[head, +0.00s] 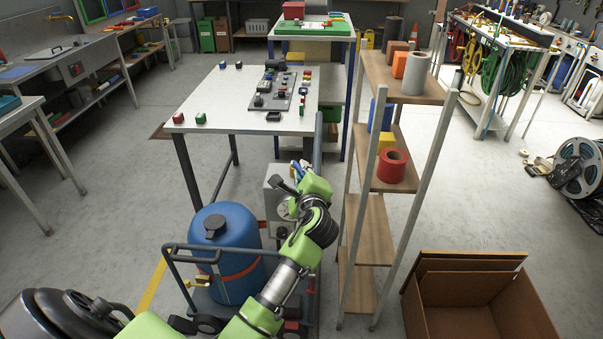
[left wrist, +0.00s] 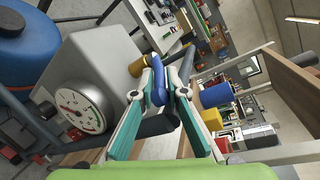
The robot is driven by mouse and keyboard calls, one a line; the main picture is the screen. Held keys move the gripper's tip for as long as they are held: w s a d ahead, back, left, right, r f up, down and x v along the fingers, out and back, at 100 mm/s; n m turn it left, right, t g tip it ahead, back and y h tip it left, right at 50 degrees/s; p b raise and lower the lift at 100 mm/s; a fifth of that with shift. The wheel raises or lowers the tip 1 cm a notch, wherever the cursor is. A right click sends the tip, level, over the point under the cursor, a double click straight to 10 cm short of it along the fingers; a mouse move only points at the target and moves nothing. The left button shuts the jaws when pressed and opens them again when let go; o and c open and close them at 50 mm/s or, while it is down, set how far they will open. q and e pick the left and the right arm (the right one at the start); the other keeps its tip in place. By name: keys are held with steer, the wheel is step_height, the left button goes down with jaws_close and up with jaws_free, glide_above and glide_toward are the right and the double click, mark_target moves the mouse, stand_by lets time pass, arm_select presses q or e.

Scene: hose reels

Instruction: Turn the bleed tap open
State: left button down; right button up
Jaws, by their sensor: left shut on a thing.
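A grey box (head: 274,205) with a round dial gauge stands beside a blue tank (head: 225,250); the gauge (left wrist: 80,111) shows large in the left wrist view. Beside the box a blue lever (left wrist: 157,84), apparently the bleed tap's handle, sits between my left fingertips. My left gripper (head: 302,171) is shut on this blue lever; the fingers (left wrist: 160,82) touch it from both sides. A brass-coloured part (left wrist: 139,66) shows just behind the lever. The fingers and arm hide much of the tap. My right gripper is not in view.
The tank stands on a cart with a dark rail (head: 215,248). A narrow wooden shelf (head: 372,215) with a red roll (head: 393,165) stands close to the right of my left gripper. A white table (head: 215,100) is behind it. An open cardboard box (head: 470,300) lies lower right.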

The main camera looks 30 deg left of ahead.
arm_select(q)
steer(key=c, duration=2.1)
jaws_free()
steer(key=v, duration=1.2)
